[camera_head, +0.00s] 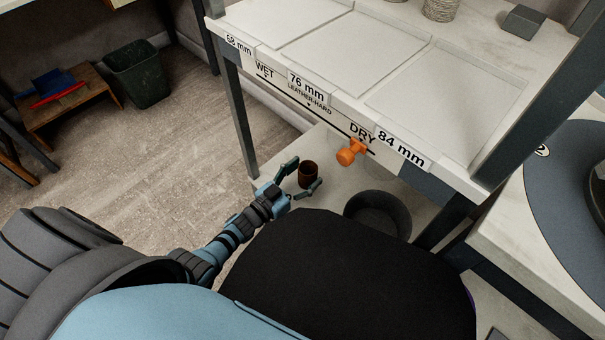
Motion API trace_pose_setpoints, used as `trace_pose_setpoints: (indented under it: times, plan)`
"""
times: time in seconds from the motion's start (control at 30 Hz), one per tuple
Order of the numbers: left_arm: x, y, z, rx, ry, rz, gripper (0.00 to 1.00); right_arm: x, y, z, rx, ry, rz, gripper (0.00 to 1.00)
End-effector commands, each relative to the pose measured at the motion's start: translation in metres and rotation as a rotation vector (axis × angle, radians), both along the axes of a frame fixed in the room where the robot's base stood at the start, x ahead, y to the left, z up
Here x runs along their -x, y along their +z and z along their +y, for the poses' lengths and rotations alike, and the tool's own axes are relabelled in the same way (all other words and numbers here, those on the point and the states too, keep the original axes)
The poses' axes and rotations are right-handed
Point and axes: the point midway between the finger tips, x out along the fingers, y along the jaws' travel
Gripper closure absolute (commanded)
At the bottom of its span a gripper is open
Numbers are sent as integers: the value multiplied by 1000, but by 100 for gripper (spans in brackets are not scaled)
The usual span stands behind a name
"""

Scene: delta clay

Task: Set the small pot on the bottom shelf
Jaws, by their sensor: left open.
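The small pot (308,174) is a dark reddish-brown cup. It stands upright at the left part of the bottom shelf (336,154), under the labelled upper shelf. My left gripper (304,179) is open, with one finger on the far left side of the pot and the other on the near right side. I cannot tell whether either finger touches the pot. My right gripper is not in view.
The upper shelf (440,168) has WET, LEATHER-HARD and DRY marks, with an orange knob (351,152) on its front. A dark round bowl (377,214) stands right of the pot. A grey post (239,118) rises at the left. A bin (138,73) and stool (62,98) stand far left.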

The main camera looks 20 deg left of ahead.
Motion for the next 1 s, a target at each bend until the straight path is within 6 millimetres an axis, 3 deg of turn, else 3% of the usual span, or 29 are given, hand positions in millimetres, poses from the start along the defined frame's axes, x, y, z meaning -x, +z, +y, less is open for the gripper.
trace_pose_setpoints:
  times: [0.27,0.6,0.7,0.9,1.0]
  plan:
    - [0,5,0,0,0,0,37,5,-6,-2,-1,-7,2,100]
    - [86,5,31,-1,0,4,37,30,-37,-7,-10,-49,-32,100]
    - [104,4,37,-1,0,2,37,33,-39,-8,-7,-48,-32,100]
    - [114,3,41,-1,4,4,37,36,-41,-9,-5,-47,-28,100]
    - [115,-20,48,-31,78,94,37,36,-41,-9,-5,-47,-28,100]
